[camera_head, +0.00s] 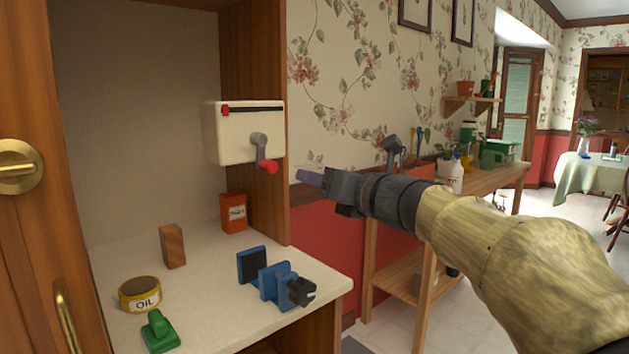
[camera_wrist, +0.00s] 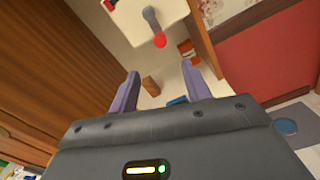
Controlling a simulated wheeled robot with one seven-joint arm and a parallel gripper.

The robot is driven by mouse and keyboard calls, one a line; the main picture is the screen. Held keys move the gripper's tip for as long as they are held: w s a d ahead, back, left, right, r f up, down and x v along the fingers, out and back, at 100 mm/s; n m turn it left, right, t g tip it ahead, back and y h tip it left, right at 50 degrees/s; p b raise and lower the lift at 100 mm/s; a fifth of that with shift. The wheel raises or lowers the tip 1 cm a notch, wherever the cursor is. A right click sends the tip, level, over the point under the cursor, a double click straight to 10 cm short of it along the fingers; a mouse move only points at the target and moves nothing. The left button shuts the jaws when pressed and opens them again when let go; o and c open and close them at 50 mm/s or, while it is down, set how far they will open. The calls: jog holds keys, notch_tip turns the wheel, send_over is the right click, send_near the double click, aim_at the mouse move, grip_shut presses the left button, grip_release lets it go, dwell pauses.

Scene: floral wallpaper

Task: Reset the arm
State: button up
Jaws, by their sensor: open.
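My gripper (camera_head: 310,178) is in the middle of the head view, at the end of my arm, which reaches in from the lower right. It is in the air in front of the cabinet's right edge, beside the white wall box. In the wrist view my gripper (camera_wrist: 163,85) shows two purple fingers spread apart with nothing held between them. The white box (camera_head: 230,132) has a grey crank with a red knob (camera_head: 270,167); the box also shows at the top of the wrist view (camera_wrist: 130,18). The gripper is apart from the crank.
The cabinet's white counter (camera_head: 215,300) holds a wooden block (camera_head: 172,246), a red can (camera_head: 233,212), an oil tin (camera_head: 140,295), a green object (camera_head: 159,333) and a blue vise (camera_head: 273,280). A wooden bench (camera_head: 490,176) with plants stands behind my arm. Open floor lies at the right.

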jog(key=shift+w, duration=0.1)
jog(key=s+d+f+m+g+h, duration=0.1)
jog(key=d+f+m+h, duration=0.4)
jog(key=f+m, duration=0.7)
jog(key=d+f+m+g+h, duration=0.1)
jog(key=d+f+m+h, duration=0.35)
jog(key=f+m, duration=0.7)
jog(key=s+f+m+g+h, duration=0.1)
jog(key=s+f+m+g, duration=0.9)
jog(key=s+f+m, duration=0.85)
notch_tip(320, 180, up, 36)
jog(key=s+n+p, duration=0.2)
jog(key=p, duration=3.5)
jog(key=shift+a+n, duration=0.3)
jog(key=shift+a, duration=0.05)
jog(key=shift+f, duration=0.1)
